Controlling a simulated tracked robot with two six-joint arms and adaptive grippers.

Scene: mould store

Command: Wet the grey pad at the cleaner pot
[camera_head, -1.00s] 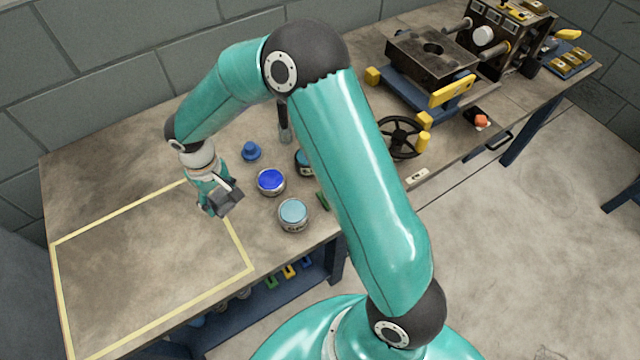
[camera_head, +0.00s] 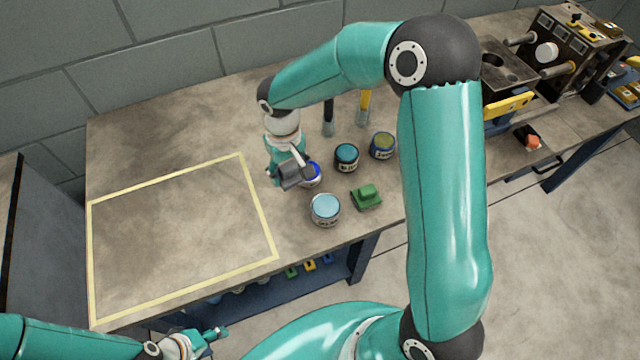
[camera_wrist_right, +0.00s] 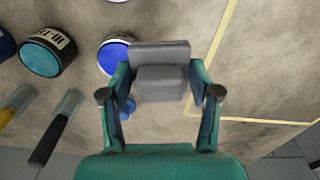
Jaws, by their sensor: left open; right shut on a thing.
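My right gripper (camera_head: 285,172) is shut on the grey pad (camera_head: 296,174) above the bench; in the right wrist view the grey pad (camera_wrist_right: 161,80) sits between both fingers. A pot with deep blue contents (camera_head: 314,171) is partly hidden behind the pad; in the right wrist view this blue pot (camera_wrist_right: 112,56) lies just left of the pad. A light blue pot (camera_head: 325,209) stands nearer the bench's front edge. I cannot read which pot is the cleaner. My left gripper (camera_head: 210,340) is open and empty at the lower left, beyond the bench's front edge.
A teal pot (camera_head: 346,156), an olive-topped pot (camera_head: 383,145) and a green block (camera_head: 367,196) stand to the right. A black-handled brush (camera_head: 329,115) and a yellow-handled brush (camera_head: 364,107) lie behind. The yellow-taped area (camera_head: 180,235) is clear. Machinery (camera_head: 560,50) fills the right end.

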